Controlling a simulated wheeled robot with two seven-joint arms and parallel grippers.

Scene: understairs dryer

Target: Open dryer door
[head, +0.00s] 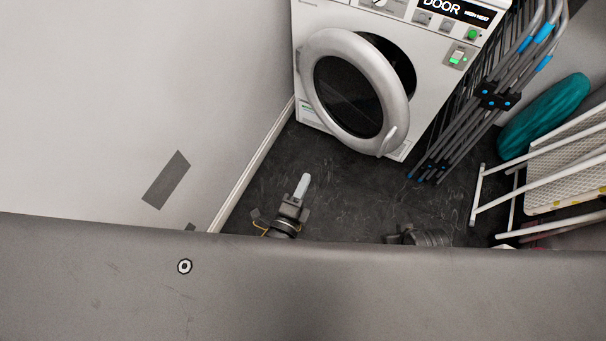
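The white dryer (430,40) stands against the left wall at the top of the head view. Its round door (399,113) has a thick silver-grey rim and dark glass. The door stands partly open: a dark gap shows at its upper right, and its left side is close to the dryer front. A handle bulge (389,140) is on the rim's lower right. My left gripper (304,184) is over the dark floor below the door, apart from it, with nothing visible held. Its pale finger part points up towards the dryer. My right gripper (400,237) is mostly hidden at the lower middle.
Folded grey metal racks with blue clips (498,97) lean just right of the dryer. A teal bag (545,115) and a white folding frame (540,168) are farther right. A broad grey surface (330,290) crosses the foreground and hides my arms. Floor before the dryer is clear.

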